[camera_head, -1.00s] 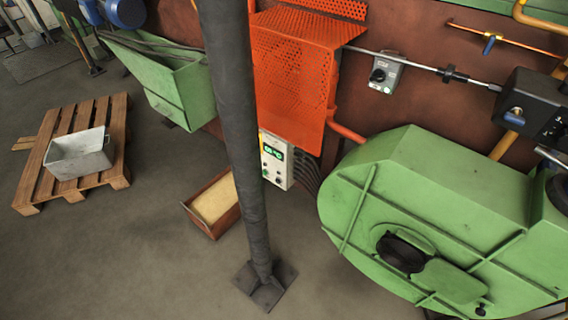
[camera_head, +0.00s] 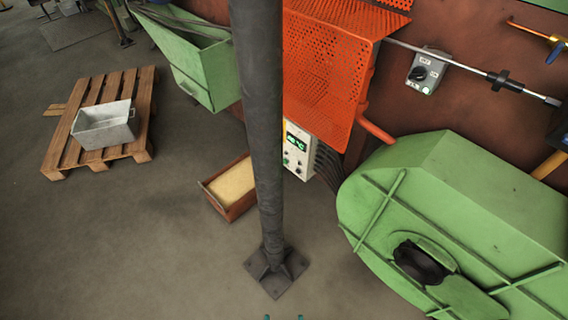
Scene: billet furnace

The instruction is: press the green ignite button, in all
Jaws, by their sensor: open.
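A grey switch box (camera_head: 428,72) with a black knob is on the brown furnace wall, right of the orange perforated guard. A small green spot (camera_head: 427,90) shows at its lower edge; I cannot tell if it is the ignite button. A pale control box (camera_head: 299,150) with a green lit display stands below the guard, partly behind the pillar. Its small buttons are too small to identify.
A dark pillar (camera_head: 259,130) on a bolted foot stands in front of the control box. A green blower housing (camera_head: 470,190) fills the right. A sand-filled box (camera_head: 232,187) and a pallet (camera_head: 70,150) with a grey bin (camera_head: 103,124) lie left. Floor between is clear.

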